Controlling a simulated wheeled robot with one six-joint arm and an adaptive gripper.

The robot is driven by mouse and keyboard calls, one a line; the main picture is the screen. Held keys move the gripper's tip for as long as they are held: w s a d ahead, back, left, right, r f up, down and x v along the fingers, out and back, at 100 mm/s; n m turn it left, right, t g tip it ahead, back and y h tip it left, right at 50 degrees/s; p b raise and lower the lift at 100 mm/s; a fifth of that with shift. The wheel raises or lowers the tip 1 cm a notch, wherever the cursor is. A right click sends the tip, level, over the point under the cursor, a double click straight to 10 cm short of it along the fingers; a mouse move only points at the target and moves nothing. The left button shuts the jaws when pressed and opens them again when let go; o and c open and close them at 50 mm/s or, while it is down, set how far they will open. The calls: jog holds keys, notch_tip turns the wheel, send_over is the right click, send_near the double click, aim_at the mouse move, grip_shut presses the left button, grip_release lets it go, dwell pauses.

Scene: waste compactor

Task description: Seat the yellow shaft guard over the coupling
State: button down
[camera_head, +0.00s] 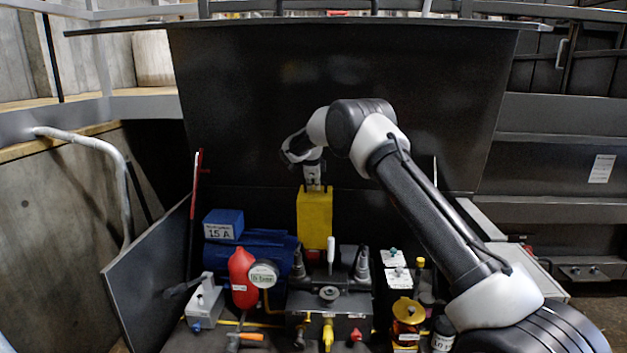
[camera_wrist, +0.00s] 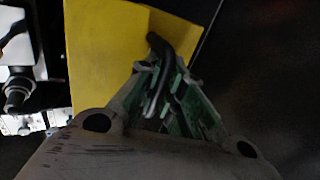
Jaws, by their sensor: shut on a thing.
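The yellow shaft guard (camera_head: 314,220) is upright in the middle of the head view, behind the valve block and to the right of the blue motor (camera_head: 262,255). My gripper (camera_head: 314,185) is above it, shut on the black handle on its top. In the wrist view the guard (camera_wrist: 105,45) fills the upper left, and my gripper's fingers (camera_wrist: 165,85) close around the black handle (camera_wrist: 160,60). The coupling is hidden from both views. I cannot tell whether the guard touches anything below.
A red accumulator (camera_head: 242,278) and a gauge (camera_head: 263,275) stand in front of the motor. The valve block (camera_head: 330,302) is in front of the guard. White-topped boxes (camera_head: 395,270) and a yellow-capped filter (camera_head: 408,311) are to the right. A dark panel (camera_head: 340,100) rises behind.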

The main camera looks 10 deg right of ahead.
jog(key=shift+f, duration=11.3)
jog(key=c, duration=1.5)
grip_release()
jog(key=shift+c, duration=0.2)
jog(key=shift+o, duration=0.4)
